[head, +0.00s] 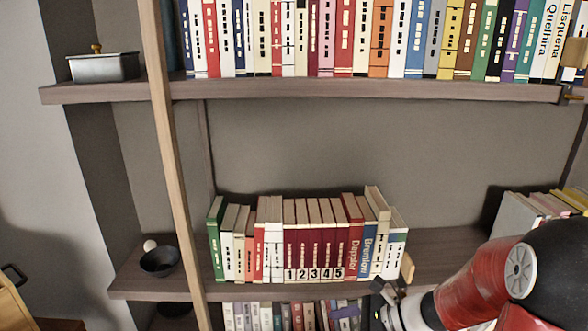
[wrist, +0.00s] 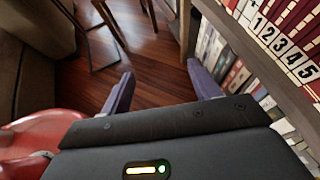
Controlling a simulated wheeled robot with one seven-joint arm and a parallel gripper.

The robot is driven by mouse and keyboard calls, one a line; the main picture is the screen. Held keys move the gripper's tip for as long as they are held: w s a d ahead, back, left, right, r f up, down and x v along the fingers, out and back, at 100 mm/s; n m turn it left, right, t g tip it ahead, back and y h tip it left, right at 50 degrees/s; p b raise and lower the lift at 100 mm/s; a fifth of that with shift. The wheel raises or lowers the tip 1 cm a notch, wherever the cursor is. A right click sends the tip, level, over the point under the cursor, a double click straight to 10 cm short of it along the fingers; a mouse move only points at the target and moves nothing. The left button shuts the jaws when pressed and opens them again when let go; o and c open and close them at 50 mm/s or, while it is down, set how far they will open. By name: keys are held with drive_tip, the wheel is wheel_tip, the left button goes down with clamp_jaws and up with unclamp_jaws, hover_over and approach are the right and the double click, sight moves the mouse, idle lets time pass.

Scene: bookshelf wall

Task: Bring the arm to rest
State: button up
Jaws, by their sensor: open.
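My gripper (head: 380,303) is at the lower right of the head view, just in front of the middle shelf. My red and black arm reaches in from the right edge. In the wrist view my gripper (wrist: 160,82) has its two purple-grey fingers spread apart, with only floor showing between them. It is open and empty. The row of books (head: 304,238) stands upright on the middle shelf, left of my gripper; several dark red volumes in it carry numbers. These numbered books also show at the upper right of the wrist view (wrist: 280,40).
The middle shelf (head: 150,284) and upper shelf (head: 300,89) are close in front. A wooden post (head: 173,150) rises at left. A dark bowl (head: 160,262) and a metal box (head: 103,67) sit at left. Books on the lower shelf (wrist: 215,60) are near the right finger. Wooden floor (wrist: 145,65) lies open below.

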drive_tip(key=s+d+r+n+t+h, duration=0.1)
drive_tip(key=s+d+r+n+h, duration=0.2)
drive_tip(key=n, duration=0.7)
drive_tip(key=s+d+r+n+t+h, duration=0.1)
drive_tip(key=s+d+r+n+h, duration=0.2)
drive_tip(key=s+r+n+h, duration=0.5)
drive_tip(key=s+r+n, duration=0.1)
drive_tip(key=s+n, duration=0.1)
drive_tip(key=s, duration=0.1)
drive_tip(key=shift+s+h, duration=0.3)
